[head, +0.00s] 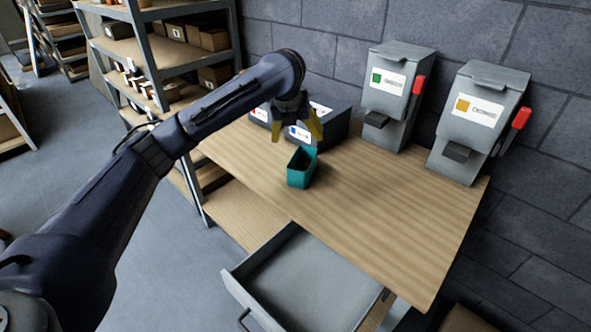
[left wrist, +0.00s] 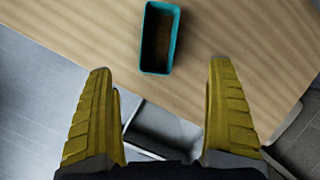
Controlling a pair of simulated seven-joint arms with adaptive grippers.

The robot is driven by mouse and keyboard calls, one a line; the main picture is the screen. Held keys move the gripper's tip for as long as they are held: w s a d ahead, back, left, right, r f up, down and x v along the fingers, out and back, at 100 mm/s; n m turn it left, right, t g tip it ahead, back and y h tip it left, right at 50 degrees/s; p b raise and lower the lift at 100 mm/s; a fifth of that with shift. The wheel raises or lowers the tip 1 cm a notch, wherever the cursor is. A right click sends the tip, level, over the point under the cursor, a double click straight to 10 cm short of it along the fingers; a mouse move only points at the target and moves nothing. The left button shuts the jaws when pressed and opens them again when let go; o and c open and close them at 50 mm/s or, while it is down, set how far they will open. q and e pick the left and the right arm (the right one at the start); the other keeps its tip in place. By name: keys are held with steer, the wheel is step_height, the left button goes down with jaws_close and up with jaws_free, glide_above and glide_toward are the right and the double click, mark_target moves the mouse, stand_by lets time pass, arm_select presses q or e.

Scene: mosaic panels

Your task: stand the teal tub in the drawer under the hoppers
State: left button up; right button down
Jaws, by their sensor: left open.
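The teal tub (head: 300,171) stands upright on the wooden table. In the left wrist view the tub (left wrist: 145,42) lies beyond the fingertips, with a brownish inside; I cannot tell if it holds anything. My left gripper (head: 296,136), with yellow fingers, is open and empty above and behind the tub, apart from it. Its two fingers also show in the left wrist view (left wrist: 160,68). The drawer (head: 300,270) is pulled out at the table's front and looks empty. Two grey hoppers with red levers, one green-labelled (head: 397,92) and one yellow-labelled (head: 476,128), stand at the back right.
Dark bins (head: 337,127) with coloured labels stand at the back of the table, partly behind my left gripper. A shelf rack (head: 158,62) with boxes stands at the left. The table top (head: 400,215) between the tub and the hoppers is clear.

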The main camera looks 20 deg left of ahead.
arm_select(q)
steer(key=m, duration=0.3)
glide_toward(304, 171)
steer(key=x, duration=0.5)
steer(key=shift+d+f, duration=0.1)
stand_by(0.6)
steer(key=shift+c, duration=0.4)
steer(key=c, duration=1.3)
steer(key=shift+c, duration=1.3)
